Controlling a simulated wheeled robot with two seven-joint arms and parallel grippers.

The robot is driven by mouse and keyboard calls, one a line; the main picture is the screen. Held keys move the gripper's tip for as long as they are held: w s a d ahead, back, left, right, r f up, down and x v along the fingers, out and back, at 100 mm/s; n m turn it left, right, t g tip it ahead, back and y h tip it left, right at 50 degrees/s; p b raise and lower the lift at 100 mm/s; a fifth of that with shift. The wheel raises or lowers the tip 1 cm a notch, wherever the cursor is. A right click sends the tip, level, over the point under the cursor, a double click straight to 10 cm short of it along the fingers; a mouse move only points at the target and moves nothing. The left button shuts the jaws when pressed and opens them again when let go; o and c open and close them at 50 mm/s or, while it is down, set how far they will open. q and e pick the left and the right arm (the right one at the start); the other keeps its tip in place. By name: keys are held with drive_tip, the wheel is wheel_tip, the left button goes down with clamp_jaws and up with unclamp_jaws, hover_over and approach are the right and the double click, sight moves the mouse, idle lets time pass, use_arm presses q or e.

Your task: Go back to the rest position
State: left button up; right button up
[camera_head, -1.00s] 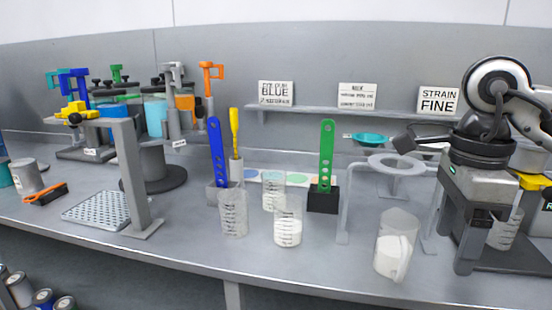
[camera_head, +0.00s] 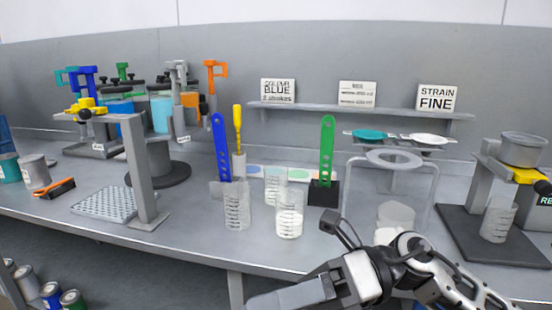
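My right arm comes in from the lower right. Its gripper (camera_head: 292,296) points left over the bench's front edge, at the bottom of the view. The fingertips are not clearly shown, so I cannot tell whether it is open or shut, and I see nothing held in it. The arm partly covers a clear beaker (camera_head: 396,216) with white contents, under the ring stand (camera_head: 394,159). My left gripper is not in view.
Two beakers (camera_head: 236,208) (camera_head: 289,212) stand mid-bench near the front. A blue paddle (camera_head: 221,148) and a green paddle (camera_head: 326,150) stand behind them. A machine with a grey pot (camera_head: 523,149) stands at right. A perforated plate (camera_head: 104,204) lies at left.

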drive_tip(key=w+d+f+m+t+y, duration=0.2)
drive_tip(key=w+m+t+y, duration=0.4)
drive_tip(key=m+t, duration=1.25)
drive_tip(key=w+d+f+m+t+h, duration=0.3)
drive_tip(key=d+f+m+t+h, duration=0.2)
drive_tip(key=f+m+h, duration=0.8)
drive_tip(key=s+d+f+m+g+h, duration=0.3)
drive_tip(key=s+f+m, duration=0.3)
drive_tip(key=f, duration=0.3)
drive_tip(key=s+d+f+m+g+h, duration=0.3)
drive_tip(key=s+d+f+m, duration=0.2)
drive_tip(key=f, duration=0.4)
drive_tip(key=shift+s+f+m+g+h, duration=0.35)
drive_tip(key=shift+s+m, duration=0.3)
drive_tip(key=shift+m, duration=0.3)
drive_tip(key=shift+s+f, duration=0.15)
drive_tip(key=shift+s, duration=0.15)
drive_tip(key=shift+c, duration=2.2)
